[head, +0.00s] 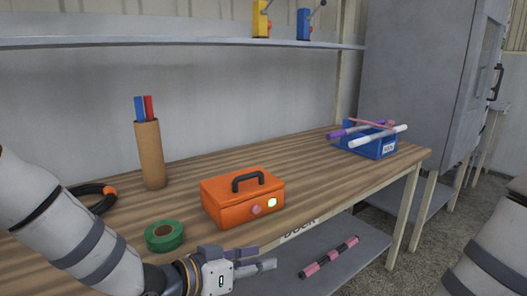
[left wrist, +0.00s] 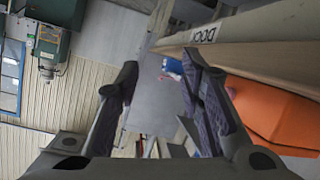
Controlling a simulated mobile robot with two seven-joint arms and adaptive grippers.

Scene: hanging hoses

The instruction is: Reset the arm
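My left arm reaches in from the left in the head view. Its gripper (head: 255,261) is in front of the workbench's front edge, just below the orange box. In the left wrist view the two fingers of this gripper (left wrist: 160,88) stand well apart with nothing held between them. My right arm shows only as a pale link at the right edge of the head view. Its gripper is out of sight.
On the workbench (head: 300,160) are an orange box (head: 225,205), green tape (head: 164,236), a cardboard tube (head: 150,155) and a black hose (head: 100,205). A blue bin (head: 380,149) holds rods. A striped rod (head: 328,257) lies on the lower shelf (head: 355,240).

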